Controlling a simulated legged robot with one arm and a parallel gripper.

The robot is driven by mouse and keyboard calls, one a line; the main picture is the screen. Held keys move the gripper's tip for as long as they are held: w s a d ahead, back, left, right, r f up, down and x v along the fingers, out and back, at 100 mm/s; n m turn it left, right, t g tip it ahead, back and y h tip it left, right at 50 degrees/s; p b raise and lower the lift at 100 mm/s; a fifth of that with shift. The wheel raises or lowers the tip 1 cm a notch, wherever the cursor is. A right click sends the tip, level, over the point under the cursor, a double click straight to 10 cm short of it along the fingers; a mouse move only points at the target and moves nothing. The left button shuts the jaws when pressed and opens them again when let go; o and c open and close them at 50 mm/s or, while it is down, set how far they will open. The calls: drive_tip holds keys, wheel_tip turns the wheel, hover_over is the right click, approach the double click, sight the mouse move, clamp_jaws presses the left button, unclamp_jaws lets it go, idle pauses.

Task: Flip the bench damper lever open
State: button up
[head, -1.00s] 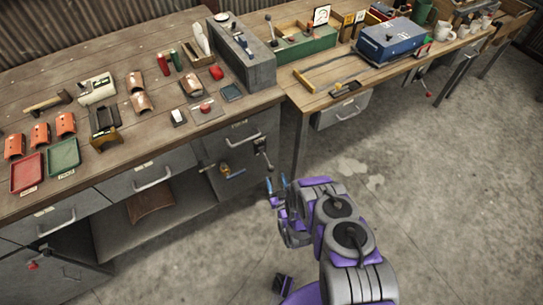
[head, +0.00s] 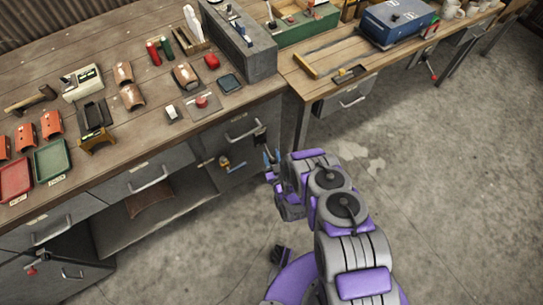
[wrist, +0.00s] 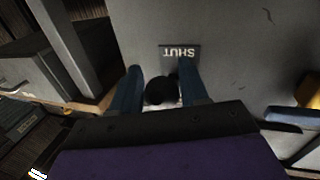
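The damper lever shows as a dark round knob (wrist: 162,89) in the wrist view, in front of a grey panel with an upside-down SHUT label (wrist: 179,52). In the head view a small black fitting (head: 260,138) sits at the right end of the bench front, apparently the damper. My gripper (wrist: 164,72) has its two blue fingers apart, one on each side of the knob, with a visible gap at least on the left. The lever's arm is mostly hidden. In the head view my gripper (head: 271,157) is close to the bench's right front corner.
A yellow and blue valve (head: 230,164) is on the cabinet front left of my gripper; its blue handle (wrist: 291,113) shows at right in the wrist view. A second bench with a drawer (head: 341,102) stands to the right. The floor (head: 440,190) is clear.

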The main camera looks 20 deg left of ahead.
drive_tip(key=shift+a, duration=0.1)
clamp_jaws()
